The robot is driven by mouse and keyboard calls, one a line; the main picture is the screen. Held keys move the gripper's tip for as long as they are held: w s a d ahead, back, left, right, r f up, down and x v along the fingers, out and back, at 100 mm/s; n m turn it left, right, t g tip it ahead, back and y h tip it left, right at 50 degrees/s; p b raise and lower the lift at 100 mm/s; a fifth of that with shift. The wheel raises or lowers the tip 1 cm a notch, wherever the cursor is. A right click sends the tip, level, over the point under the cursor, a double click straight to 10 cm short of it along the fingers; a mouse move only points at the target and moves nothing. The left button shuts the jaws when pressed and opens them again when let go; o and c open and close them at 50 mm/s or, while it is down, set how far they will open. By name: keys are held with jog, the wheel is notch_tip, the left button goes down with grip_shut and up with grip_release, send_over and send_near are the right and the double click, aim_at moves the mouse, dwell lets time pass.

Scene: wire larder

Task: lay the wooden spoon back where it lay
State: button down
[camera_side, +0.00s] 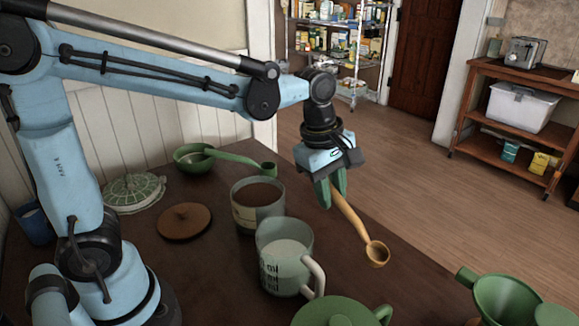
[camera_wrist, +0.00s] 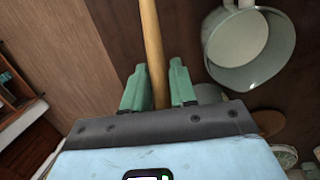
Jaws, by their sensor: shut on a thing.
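The wooden spoon (camera_side: 354,221) is light brown, with a small round bowl at its lower right end. My gripper (camera_side: 331,195) is shut on its handle and holds it tilted, bowl end down, over the right part of the dark table. In the wrist view the spoon's handle (camera_wrist: 152,45) runs between the two green fingers of my gripper (camera_wrist: 160,88) and out of the top of the picture. The spoon's bowl is outside the wrist view. Part of the handle is hidden by the fingers in the side view.
A measuring jug (camera_side: 287,257) with white contents stands left of the spoon, and a canister (camera_side: 258,205) with brown contents behind it. A round wooden lid (camera_side: 184,222), green ladle (camera_side: 240,160) and green funnel (camera_side: 505,302) lie around. The table (camera_side: 375,290) is bare right of the jug.

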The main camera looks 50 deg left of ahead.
jog(key=shift+w+a+f+n+t+h, duration=0.25)
jog(key=shift+w+f+h, duration=0.4)
jog(key=shift+f, duration=1.35)
jog(key=shift+w+a+f+n+t+h, duration=0.1)
jog(key=shift+w+a+f+n+h, duration=0.55)
jog(key=shift+f, duration=1.3)
jog(key=shift+w+d+f+t+h, duration=0.15)
jog(key=shift+w+f+h, duration=0.5)
jog(key=shift+f, duration=1.35)
jog(key=shift+w+a+f+y, duration=0.1)
jog(key=shift+w+f+y, duration=0.15)
jog(key=shift+f, duration=0.15)
jog(key=c, duration=0.8)
grip_release()
